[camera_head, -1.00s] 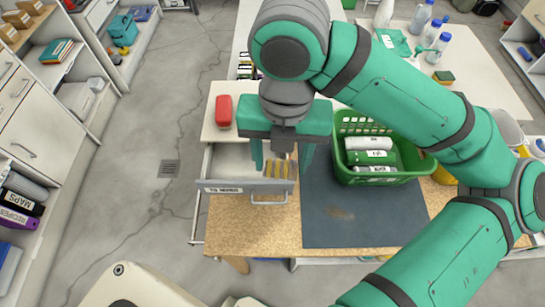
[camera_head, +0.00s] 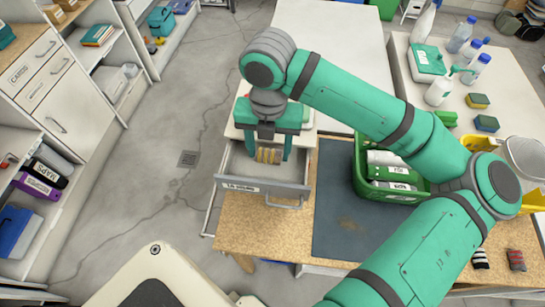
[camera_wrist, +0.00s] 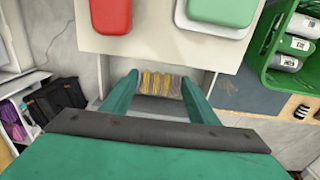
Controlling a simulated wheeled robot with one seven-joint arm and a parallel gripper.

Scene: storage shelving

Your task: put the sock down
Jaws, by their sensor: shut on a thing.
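A yellow-and-grey striped sock (camera_head: 268,155) is held between the fingers of my gripper (camera_head: 269,153), which is shut on it. The sock also shows between the fingertips in the wrist view (camera_wrist: 160,84). Below is an open drawer (camera_head: 262,188) with a grey front, a label and a handle. In the head view the sock overlaps the drawer's inside, toward its back. I cannot tell how high the sock is above the drawer floor, or whether it touches it.
A green basket (camera_head: 367,190) with several rolled items stands right of the drawer, beside a dark mat (camera_head: 340,215). A red box (camera_wrist: 111,15) and a green-topped box (camera_wrist: 222,12) lie behind the drawer. Two striped bundles (camera_head: 480,258) lie at far right.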

